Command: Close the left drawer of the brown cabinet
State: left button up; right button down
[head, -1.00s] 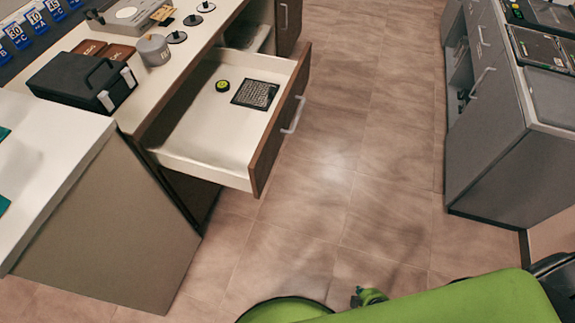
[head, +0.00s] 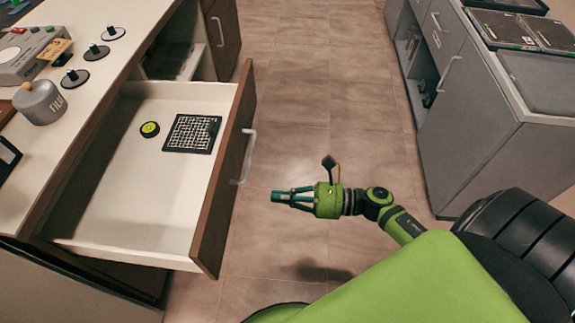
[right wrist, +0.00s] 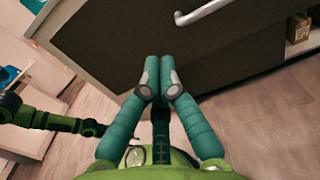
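The left drawer (head: 112,222) of the brown cabinet (head: 75,102) is pulled far out in the head view. Its brown front (head: 226,185) carries a silver handle (head: 245,157). A round yellow-green item and a black grid lie inside it. My right gripper (head: 276,196) is to the right of the drawer front, apart from it, pointing left at it. In the right wrist view its teal fingers (right wrist: 160,72) are together with nothing between them. The dark drawer front (right wrist: 130,45) and handle (right wrist: 210,10) show ahead of them. My left gripper is not in the head view.
A grey cabinet (head: 470,140) stands on the right. Tiled floor (head: 315,90) lies free between the two cabinets. A grey canister (head: 40,103) and several black pegs stand on the countertop. An open compartment (head: 172,62) is beyond the drawer.

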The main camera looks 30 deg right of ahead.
aim_at(228, 192)
jog(key=p+x, duration=0.1)
jog(key=x, duration=0.8)
jog(key=shift+w+p, duration=0.15)
jog(key=shift+p, duration=0.25)
jog(key=shift+w+a, duration=0.15)
jog(key=shift+a, duration=0.1)
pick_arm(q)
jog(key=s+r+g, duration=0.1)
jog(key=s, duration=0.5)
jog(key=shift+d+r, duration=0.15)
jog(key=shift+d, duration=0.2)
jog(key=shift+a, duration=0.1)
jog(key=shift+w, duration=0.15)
pick_arm(e)
jog(key=shift+a, duration=0.1)
